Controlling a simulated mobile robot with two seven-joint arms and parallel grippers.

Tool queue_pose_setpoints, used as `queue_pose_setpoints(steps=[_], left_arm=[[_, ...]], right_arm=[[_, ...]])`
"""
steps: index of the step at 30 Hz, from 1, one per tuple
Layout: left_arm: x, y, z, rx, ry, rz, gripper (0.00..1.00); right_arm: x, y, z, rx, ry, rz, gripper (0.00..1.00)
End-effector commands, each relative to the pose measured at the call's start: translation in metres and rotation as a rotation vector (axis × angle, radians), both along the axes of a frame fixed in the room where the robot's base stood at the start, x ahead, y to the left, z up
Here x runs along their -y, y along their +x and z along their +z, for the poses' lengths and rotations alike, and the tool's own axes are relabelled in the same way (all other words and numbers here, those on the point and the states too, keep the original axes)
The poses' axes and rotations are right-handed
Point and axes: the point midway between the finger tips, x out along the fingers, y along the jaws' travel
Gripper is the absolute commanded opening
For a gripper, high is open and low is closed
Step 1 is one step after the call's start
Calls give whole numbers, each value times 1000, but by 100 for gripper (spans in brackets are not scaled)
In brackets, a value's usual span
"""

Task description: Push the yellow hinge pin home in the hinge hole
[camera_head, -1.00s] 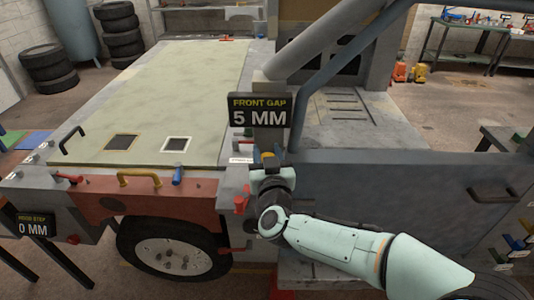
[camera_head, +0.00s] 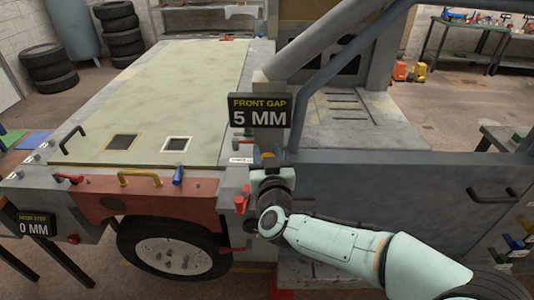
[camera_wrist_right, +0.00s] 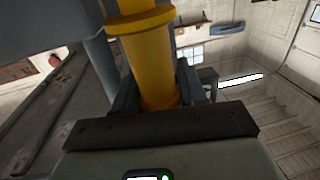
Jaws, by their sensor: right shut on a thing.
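The yellow hinge pin (camera_wrist_right: 148,60) stands large in the right wrist view, a thick yellow cylinder with a wide collar. My right gripper (camera_wrist_right: 158,100) is shut on its lower part, below the collar. In the head view my right gripper (camera_head: 269,163) is beside the grey post at the front edge of the blue-grey door (camera_head: 400,190), just below the gap sign. Only a small yellow bit shows at its tips there. The hinge hole is hidden, so I cannot tell how deep the pin sits. My left gripper is in neither view.
A sign (camera_head: 259,111) reading "FRONT GAP 5 MM" hangs just above the gripper. A red clamp-like part (camera_head: 242,200) is close to its left.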

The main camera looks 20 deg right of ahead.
Motion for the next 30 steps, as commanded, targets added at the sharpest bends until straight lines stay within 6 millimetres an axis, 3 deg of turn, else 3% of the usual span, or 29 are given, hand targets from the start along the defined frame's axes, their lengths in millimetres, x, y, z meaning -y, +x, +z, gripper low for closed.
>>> queue_pose_setpoints(steps=[30], left_arm=[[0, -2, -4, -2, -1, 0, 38]], right_arm=[[0, 0, -5, 1, 0, 0, 1]])
